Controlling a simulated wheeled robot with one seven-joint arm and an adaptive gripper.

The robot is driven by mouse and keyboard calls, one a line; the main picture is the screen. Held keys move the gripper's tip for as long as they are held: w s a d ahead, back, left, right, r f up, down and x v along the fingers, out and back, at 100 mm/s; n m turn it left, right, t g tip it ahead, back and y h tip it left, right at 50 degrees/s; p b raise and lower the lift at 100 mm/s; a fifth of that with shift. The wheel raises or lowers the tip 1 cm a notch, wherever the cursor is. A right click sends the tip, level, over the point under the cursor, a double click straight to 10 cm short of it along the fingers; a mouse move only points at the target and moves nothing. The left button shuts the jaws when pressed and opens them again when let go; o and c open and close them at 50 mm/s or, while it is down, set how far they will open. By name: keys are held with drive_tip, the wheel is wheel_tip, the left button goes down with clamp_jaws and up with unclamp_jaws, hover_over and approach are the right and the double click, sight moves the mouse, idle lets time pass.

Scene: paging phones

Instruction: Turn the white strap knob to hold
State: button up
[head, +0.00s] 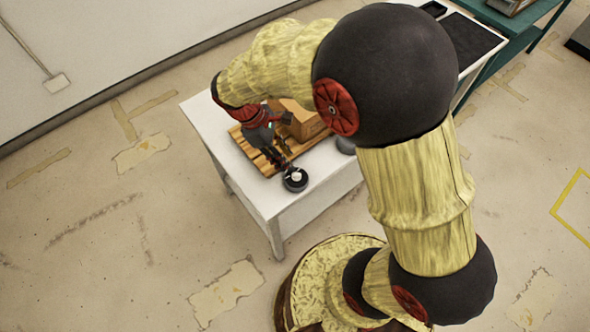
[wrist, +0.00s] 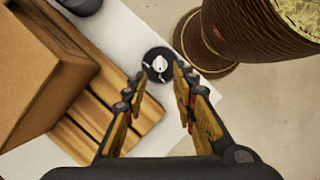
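In the head view my gripper (head: 280,160) is above the slatted wooden board, up and left of the knob. I cannot tell from these views how high it is above the knob, or what setting the knob points to.
A cardboard box (head: 302,122) stands on the wooden board (head: 264,166), beside my gripper. A dark rounded object (head: 346,145) is on the table (head: 302,205) to the right. My own base is close to the table's near side. A green table (head: 508,42) is at the upper right.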

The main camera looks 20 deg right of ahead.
sight(298, 174)
drive_tip(key=b+x, duration=0.2)
drive_tip(key=x, duration=0.5)
drive_tip(key=shift+f+b, duration=0.3)
drive_tip(key=c, duration=0.3)
drive_tip(key=c, duration=0.4)
clamp_jaws()
